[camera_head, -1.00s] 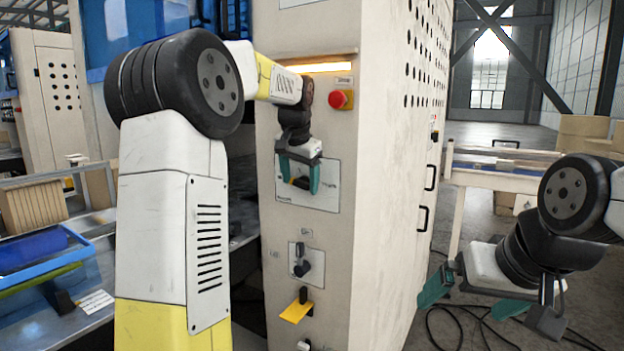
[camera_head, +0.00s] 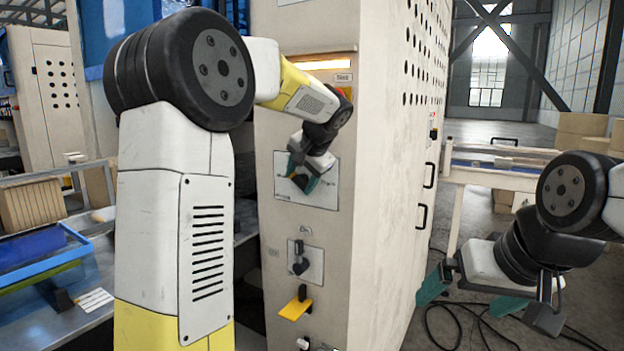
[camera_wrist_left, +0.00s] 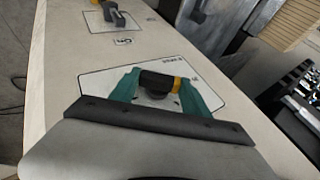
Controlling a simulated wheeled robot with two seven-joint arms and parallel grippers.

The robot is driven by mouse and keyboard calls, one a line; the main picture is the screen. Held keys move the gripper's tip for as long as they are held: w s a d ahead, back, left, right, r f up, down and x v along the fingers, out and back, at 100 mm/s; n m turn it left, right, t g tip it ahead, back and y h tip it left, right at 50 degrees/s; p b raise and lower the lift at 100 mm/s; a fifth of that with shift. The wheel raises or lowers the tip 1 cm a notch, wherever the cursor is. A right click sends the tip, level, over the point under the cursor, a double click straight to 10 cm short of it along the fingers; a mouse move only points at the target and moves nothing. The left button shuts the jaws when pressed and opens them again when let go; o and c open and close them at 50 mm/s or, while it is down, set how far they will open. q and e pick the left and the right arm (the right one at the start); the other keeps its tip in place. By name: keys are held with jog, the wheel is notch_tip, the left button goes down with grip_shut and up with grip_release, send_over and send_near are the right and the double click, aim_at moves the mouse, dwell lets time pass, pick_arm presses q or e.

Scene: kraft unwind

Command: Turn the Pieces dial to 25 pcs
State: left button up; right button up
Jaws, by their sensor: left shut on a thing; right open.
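The Pieces dial (camera_wrist_left: 158,80), a black knob with a yellow mark at its right end, sits on a white plate (camera_wrist_left: 100,83) in the left wrist view. In the head view the plate (camera_head: 322,197) is on the front of the cream cabinet, and the dial is mostly hidden by my left gripper (camera_head: 301,176). My left gripper (camera_wrist_left: 162,92) is shut on the dial, one teal finger at each side, and its hand is tilted. The scale figures are too small to read. My right gripper (camera_head: 468,299) is open and empty, right of the cabinet.
Below the plate are a black switch (camera_head: 300,262) and a yellow-tagged switch (camera_head: 296,308). A red button (camera_head: 346,92) above is mostly covered by my left arm. A conveyor table (camera_head: 490,178) stands behind my right arm; cables lie on the floor.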

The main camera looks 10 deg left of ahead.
pick_arm(q)
jog(key=shift+s+d+f+m+t+y, duration=0.1)
jog(key=shift+f+m+t+y, duration=0.1)
jog(key=shift+y, duration=0.25)
jog(key=shift+d+f+m+t+y, duration=0.1)
jog(key=shift+t+y, duration=0.1)
jog(key=shift+y, duration=0.25)
jog(key=shift+m+t+y, duration=0.3)
jog(key=shift+t+y, duration=0.3)
jog(key=shift+y, duration=0.4)
jog(key=o, duration=1.9)
jog(key=s+a, duration=0.2)
jog(key=s, duration=0.3)
jog(key=shift+s, duration=0.35)
